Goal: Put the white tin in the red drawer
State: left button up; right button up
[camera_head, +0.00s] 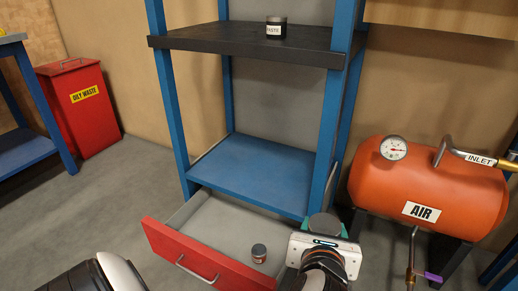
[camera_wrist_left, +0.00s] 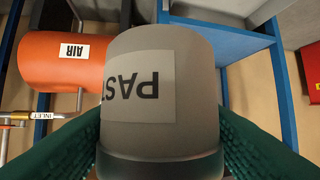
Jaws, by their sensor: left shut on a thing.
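The white tin (camera_wrist_left: 165,55) looks light grey, with a dark band at one end and a label reading "PAST", upside down in the left wrist view. My left gripper (camera_wrist_left: 160,145) is shut on it, a green finger on each side. In the head view the tin's grey end (camera_head: 325,222) shows between the fingers of the left gripper (camera_head: 322,236), at the right side of the drawer. The red drawer (camera_head: 205,258) is pulled open below the blue shelf. A small tin with a grey lid (camera_head: 259,253) stands inside it. My right gripper is not in view.
A dark tin labelled "PASTE" (camera_head: 276,27) stands on the black upper shelf (camera_head: 200,40). An orange air tank (camera_head: 430,185) with a gauge and pipes stands to the right. A blue rack post (camera_head: 338,140) rises behind my gripper. The drawer's left part is clear.

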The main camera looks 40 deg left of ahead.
aim_at(234, 243)
jog(key=j+z, duration=0.1)
jog(key=j, duration=0.4)
jog(key=k+j+z, duration=0.15)
jog(key=j, duration=0.35)
jog(key=j+z, duration=0.1)
jog(key=j, duration=0.4)
jog(key=k+j+z, duration=0.1)
jog(key=j, duration=0.35)
jog(key=k+j+z, duration=0.15)
jog(key=j, duration=0.35)
jog(key=k+j+z, duration=0.1)
jog(key=j, duration=0.35)
jog(key=k+j+z, duration=0.1)
jog(key=j, duration=0.35)
jog(key=k+j+z, duration=0.15)
jog(key=j, duration=0.3)
jog(key=k, duration=0.05)
